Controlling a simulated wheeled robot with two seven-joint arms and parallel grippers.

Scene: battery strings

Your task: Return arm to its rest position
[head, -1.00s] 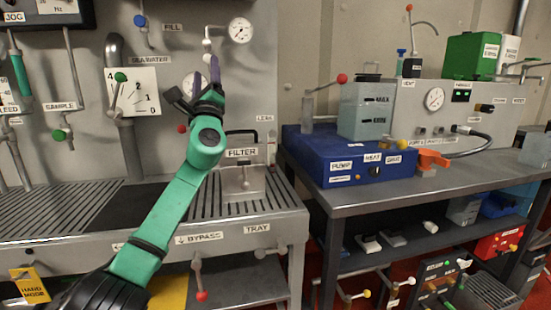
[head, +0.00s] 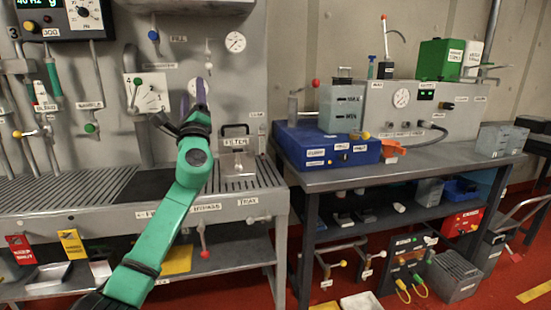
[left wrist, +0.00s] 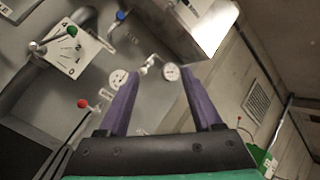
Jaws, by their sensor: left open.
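My left arm is green and reaches up from the bottom left in the head view. Its gripper (head: 190,104) has purple fingers and is in front of the grey panel (head: 262,70), above the slatted tray bench (head: 60,187). In the left wrist view the two purple fingers (left wrist: 163,92) are spread apart with nothing between them. Two round gauges (left wrist: 170,72) and a small pipe fitting (left wrist: 150,66) show beyond the fingertips, and no contact with them is visible. My right gripper is in neither view.
Blue-handled (head: 153,35) and green-handled (head: 90,128) valves stick out from the panel. A filter box (head: 238,160) sits on the bench. To the right, a table holds a blue unit (head: 325,150) and a grey cabinet (head: 440,105).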

